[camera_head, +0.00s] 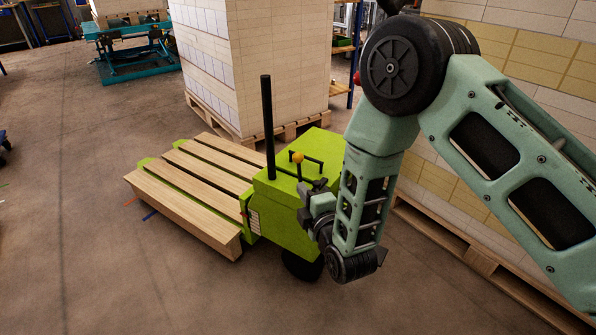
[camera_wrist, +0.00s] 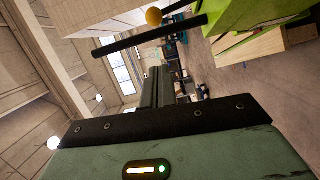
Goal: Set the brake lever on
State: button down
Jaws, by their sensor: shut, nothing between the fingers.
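The brake lever (camera_head: 298,158) is a short dark stem with an orange-yellow ball knob, upright on top of the lime-green pallet truck (camera_head: 287,190). Its ball also shows at the top of the wrist view (camera_wrist: 153,16), near a black bar (camera_wrist: 150,36). My gripper (camera_head: 308,188) is close to the truck's top, just right of and below the knob in the head view. In the wrist view its fingers (camera_wrist: 158,82) are together and empty. The ball and bar appear beyond the fingertips, and I see no clear contact. The lever's base is partly hidden.
A tall black post (camera_head: 267,127) rises from the truck beside the lever. A wooden pallet (camera_head: 190,195) lies on the truck's forks. Tall stacks of wrapped reams stand behind (camera_head: 205,60) and to the right (camera_head: 500,40).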

aim_at(300, 158)
jog(key=w, duration=0.3)
jog(key=w+b, duration=0.1)
jog(key=w, duration=0.3)
jog(key=w+a+b, duration=0.1)
jog(key=w, duration=0.3)
jog(key=shift+f, duration=0.3)
jog(key=shift+w+d+r+m+g+p, duration=0.3)
jog(key=shift+w+r+p, duration=0.15)
jog(key=shift+p, duration=0.2)
jog(key=shift+w+d+m+g, duration=0.3)
jog(key=shift+w+d+m, duration=0.05)
jog(key=shift+w+m, duration=0.05)
